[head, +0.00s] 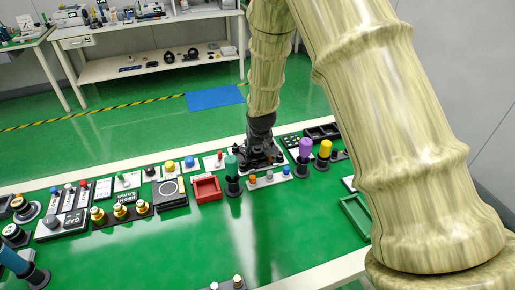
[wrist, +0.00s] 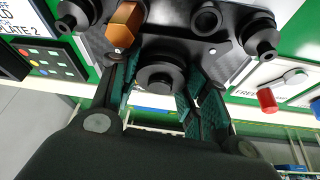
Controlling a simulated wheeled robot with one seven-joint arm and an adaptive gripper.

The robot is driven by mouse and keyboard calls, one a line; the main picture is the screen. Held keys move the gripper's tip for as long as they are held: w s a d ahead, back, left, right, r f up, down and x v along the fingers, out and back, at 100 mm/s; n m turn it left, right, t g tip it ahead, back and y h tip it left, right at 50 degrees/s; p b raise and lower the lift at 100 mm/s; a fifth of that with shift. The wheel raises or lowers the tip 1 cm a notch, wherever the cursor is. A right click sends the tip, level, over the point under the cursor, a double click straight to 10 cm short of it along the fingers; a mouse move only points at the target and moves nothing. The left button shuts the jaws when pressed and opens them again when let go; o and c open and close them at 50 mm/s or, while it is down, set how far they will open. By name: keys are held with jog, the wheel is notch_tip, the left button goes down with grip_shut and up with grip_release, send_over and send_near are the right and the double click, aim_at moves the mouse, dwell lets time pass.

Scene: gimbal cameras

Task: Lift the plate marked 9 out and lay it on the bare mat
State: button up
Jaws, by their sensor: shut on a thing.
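My gripper (head: 260,146) is down at a black fixture (head: 275,157) near the far edge of the green table. In the wrist view the gripper's teal-padded fingers (wrist: 162,85) stand on both sides of a round black knob (wrist: 160,70) on a dark plate-like part (wrist: 235,48), and are shut on it. This part also carries black posts and an orange hex piece (wrist: 124,25). No mark 9 is readable in either view, so I cannot tell whether this is the plate marked 9. I cannot pick out a bare mat on the table.
A red tray (head: 207,189), a teal-topped post (head: 232,175) and a purple-topped post (head: 304,157) stand close by. A sign reading PLATE 2 (wrist: 40,20) shows beside the part. A blue mat (head: 215,97) lies on the floor beyond.

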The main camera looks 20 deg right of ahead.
aim_at(257, 147)
jog(key=shift+r, duration=0.2)
jog(key=shift+r+p, duration=3)
jog(key=shift+r, duration=1.3)
jog(key=s+p, duration=0.3)
jog(key=s, duration=2.2)
jog(key=shift+s+d+r+p, duration=0.15)
jog(key=shift+s+d+p, duration=0.2)
jog(key=shift+d+p, duration=0.1)
jog(key=shift+s+p, duration=0.2)
jog(key=shift+p, duration=0.35)
